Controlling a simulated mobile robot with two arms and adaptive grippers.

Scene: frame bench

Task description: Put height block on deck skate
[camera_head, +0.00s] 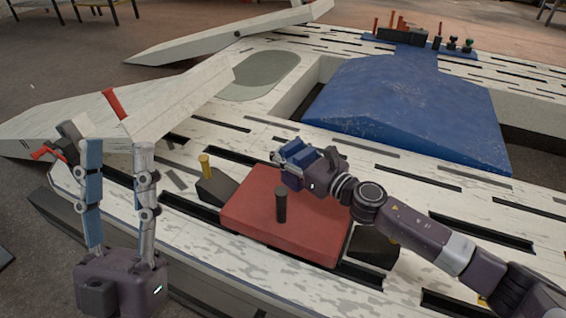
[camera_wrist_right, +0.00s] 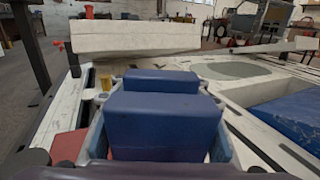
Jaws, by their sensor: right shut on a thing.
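The height block (camera_head: 296,152), a dark blue block, is held in my right gripper (camera_head: 290,163), above the back edge of the red deck skate (camera_head: 248,212). In the right wrist view the block (camera_wrist_right: 165,128) fills the space between the fingers, with a second blue raised part (camera_wrist_right: 160,80) behind it. The deck skate is a flat red slab with a dark upright post (camera_head: 280,204). I cannot tell whether the block touches it. My left gripper (camera_head: 118,148) is open and empty, fingers up, at the left front of the bench.
The pale slotted bench deck (camera_head: 190,235) lies under the skate. Dark wedges with yellow pegs (camera_head: 205,163) flank the skate. A pale ramp (camera_head: 180,100) with a red handle is behind my left gripper. A large blue ramp (camera_head: 410,110) lies at the back right.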

